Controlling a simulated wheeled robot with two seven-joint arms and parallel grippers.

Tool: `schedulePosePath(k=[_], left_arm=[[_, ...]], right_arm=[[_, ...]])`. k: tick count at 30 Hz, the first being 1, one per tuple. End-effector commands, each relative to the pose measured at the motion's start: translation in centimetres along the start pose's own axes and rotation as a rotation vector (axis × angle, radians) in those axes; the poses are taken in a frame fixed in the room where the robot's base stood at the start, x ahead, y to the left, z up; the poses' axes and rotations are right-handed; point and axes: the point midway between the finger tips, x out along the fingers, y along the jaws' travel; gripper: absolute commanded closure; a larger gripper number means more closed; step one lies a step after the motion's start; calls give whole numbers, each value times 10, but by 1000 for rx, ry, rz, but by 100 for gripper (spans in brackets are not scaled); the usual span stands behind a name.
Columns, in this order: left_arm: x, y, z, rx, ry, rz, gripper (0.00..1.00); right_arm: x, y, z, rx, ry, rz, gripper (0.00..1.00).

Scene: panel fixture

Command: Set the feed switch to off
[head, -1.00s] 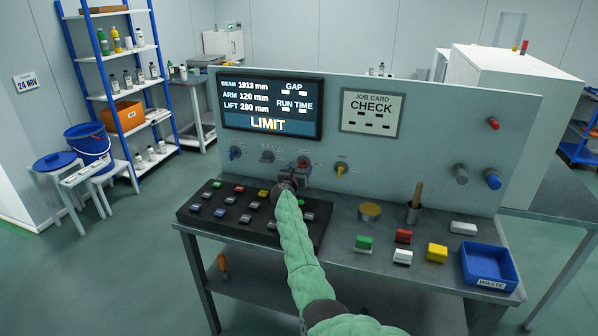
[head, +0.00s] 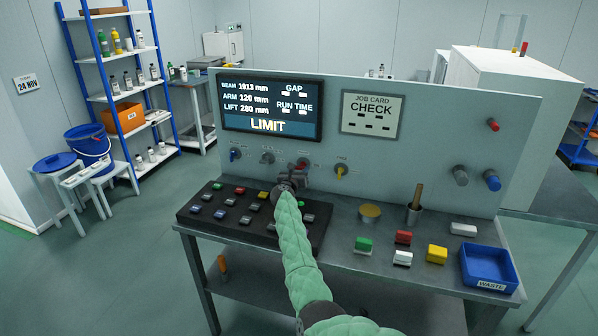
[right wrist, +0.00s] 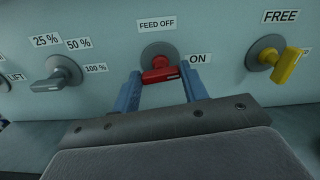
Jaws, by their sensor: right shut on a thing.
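The feed switch is a red knob (right wrist: 160,72) on the panel, under the label FEED OFF and left of the label ON. Its bar lies nearly level, with the white-marked end to the right, towards ON. In the head view the red switch (head: 303,164) shows just above my right gripper (head: 297,176), which partly covers it. In the right wrist view my right gripper (right wrist: 161,90) has one blue finger on each side of the red bar and is shut on it. My left gripper is not in view.
A grey selector (right wrist: 62,72) with percent labels sits left of the feed switch, and a yellow knob (right wrist: 287,62) by FREE sits right. A black button box (head: 200,222) lies below the panel. The screen (head: 267,108) reads LIMIT. A blue waste bin (head: 488,266) stands at the right.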

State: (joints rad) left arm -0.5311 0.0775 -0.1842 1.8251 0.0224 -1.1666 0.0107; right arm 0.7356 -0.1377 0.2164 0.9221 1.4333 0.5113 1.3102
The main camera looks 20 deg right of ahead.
Motion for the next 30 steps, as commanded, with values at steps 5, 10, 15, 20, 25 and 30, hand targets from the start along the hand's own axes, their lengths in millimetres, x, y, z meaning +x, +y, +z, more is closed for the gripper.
schedulePosePath(k=[5, 10, 15, 20, 25, 30], left_arm=[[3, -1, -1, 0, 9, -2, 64], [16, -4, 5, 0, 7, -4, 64], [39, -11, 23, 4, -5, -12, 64], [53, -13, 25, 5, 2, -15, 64], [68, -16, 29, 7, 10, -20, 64], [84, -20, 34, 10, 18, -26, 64]], right_arm=[[0, 1, 0, -143, 2, 1, 79], [-1, 2, 0, -305, 2, 1, 79], [0, 3, 1, -467, 1, 2, 79], [0, 3, 1, -619, 1, 2, 79], [-1, 4, 0, -780, 1, 2, 79], [-1, 5, 0, -943, 1, 3, 79]])
